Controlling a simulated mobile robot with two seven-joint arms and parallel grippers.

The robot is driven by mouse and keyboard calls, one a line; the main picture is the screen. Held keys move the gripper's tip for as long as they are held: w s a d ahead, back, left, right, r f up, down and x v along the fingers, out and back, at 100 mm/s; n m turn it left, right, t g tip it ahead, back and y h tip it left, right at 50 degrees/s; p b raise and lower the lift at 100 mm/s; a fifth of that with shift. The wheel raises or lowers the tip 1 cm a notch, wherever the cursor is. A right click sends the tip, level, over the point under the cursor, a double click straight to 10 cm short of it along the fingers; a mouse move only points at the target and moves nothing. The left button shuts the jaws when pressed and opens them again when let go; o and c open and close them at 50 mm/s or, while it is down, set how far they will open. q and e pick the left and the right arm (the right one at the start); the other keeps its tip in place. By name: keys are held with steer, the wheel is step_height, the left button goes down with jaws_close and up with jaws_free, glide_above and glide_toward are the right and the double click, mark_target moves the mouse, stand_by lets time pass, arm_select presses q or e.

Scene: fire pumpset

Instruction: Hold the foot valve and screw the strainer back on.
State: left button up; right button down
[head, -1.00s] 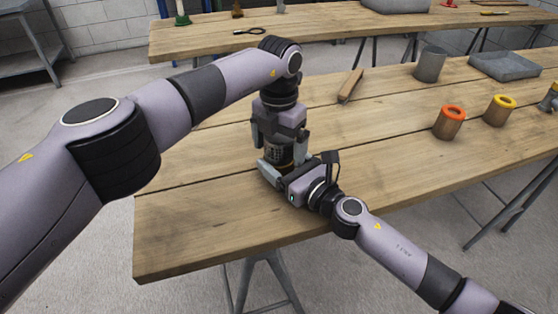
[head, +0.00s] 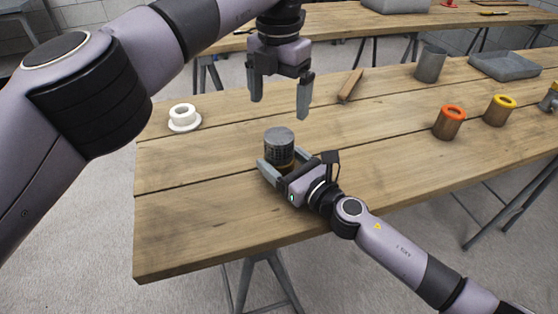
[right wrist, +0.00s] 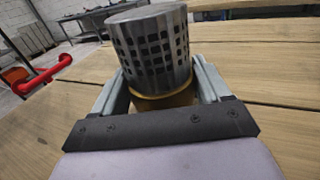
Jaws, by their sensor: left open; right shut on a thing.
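The strainer (head: 279,140) is a grey metal cylinder with rows of square holes. It sits upright on top of the brass foot valve (right wrist: 166,101), and no gap shows between them in the right wrist view, where the strainer (right wrist: 153,48) fills the upper middle. How tightly they are joined I cannot tell. My right gripper (head: 276,172) is shut around the foot valve low on the table, one finger on each side. My left gripper (head: 280,97) is open and empty, pointing down above the strainer and clear of it.
The wooden table (head: 210,215) is clear at its front left. A white flanged ring (head: 184,117) lies at the left edge.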

mark_target(290, 168)
jaws_free()
arm_select(q)
steer(key=shift+r, duration=0.25)
arm_select(e)
steer(key=shift+v, duration=3.6)
